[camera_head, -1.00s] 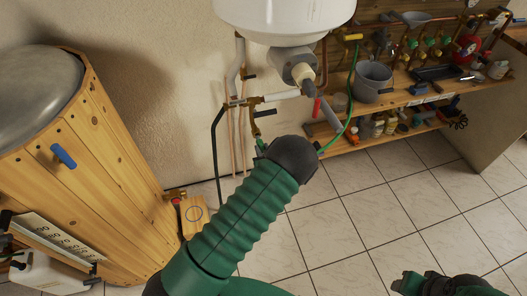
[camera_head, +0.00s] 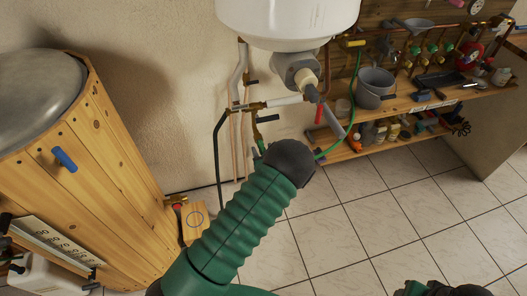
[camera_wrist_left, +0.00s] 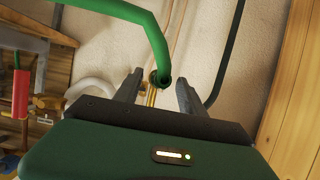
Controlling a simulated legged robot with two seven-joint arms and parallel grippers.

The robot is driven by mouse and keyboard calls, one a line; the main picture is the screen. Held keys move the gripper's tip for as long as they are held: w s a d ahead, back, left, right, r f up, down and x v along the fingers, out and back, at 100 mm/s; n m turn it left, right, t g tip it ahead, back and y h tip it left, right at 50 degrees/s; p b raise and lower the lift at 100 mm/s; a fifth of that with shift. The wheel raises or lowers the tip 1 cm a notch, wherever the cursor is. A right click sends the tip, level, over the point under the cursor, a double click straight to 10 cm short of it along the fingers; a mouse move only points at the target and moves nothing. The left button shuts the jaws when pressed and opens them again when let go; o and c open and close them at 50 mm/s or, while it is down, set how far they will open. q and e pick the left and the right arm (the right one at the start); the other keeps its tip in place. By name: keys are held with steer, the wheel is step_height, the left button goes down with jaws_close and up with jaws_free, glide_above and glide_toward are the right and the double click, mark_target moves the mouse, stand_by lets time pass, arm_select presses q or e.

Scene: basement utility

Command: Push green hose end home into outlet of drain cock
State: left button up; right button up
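The green hose (camera_head: 352,103) hangs down behind my left gripper (camera_head: 275,147) in the head view. In the left wrist view the hose (camera_wrist_left: 150,38) ends in a dark open mouth between the fingertips of the left gripper (camera_wrist_left: 158,88). Gaps show on both sides of the hose, so the gripper is open around it. The brass drain cock (camera_head: 256,130) with a black lever is on the pipework just beyond that gripper. Brass shows behind the hose mouth in the wrist view; whether they touch I cannot tell. My right gripper (camera_head: 440,288) is cut off at the bottom right.
A white tank (camera_head: 288,22) hangs above the pipes. A wood-clad cylinder (camera_head: 110,170) stands at left. A wooden bench (camera_head: 425,97) with a grey bucket (camera_head: 375,86) and tools stands at back right.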

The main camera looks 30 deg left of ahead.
arm_select(q)
steer(key=v, duration=1.7)
steer(key=shift+p, duration=0.35)
steer(key=shift+w+d, duration=0.1)
steer(key=shift+w, duration=0.1)
steer(key=s+d+r+m+g+h, duration=0.25)
steer(key=d+m+h, duration=0.35)
steer(key=d+h, duration=0.35)
steer(key=s+a+r+m+g, duration=0.1)
steer(key=s+m+g, duration=0.1)
steer(key=s, duration=0.4)
steer(key=s+a+r+m+g, duration=0.1)
steer(key=s+r+m+g, duration=0.1)
steer(key=s, duration=0.5)
steer(key=shift+s+h+p, duration=0.3)
steer(key=shift+h+p, duration=0.05)
steer(key=shift+p, duration=0.1)
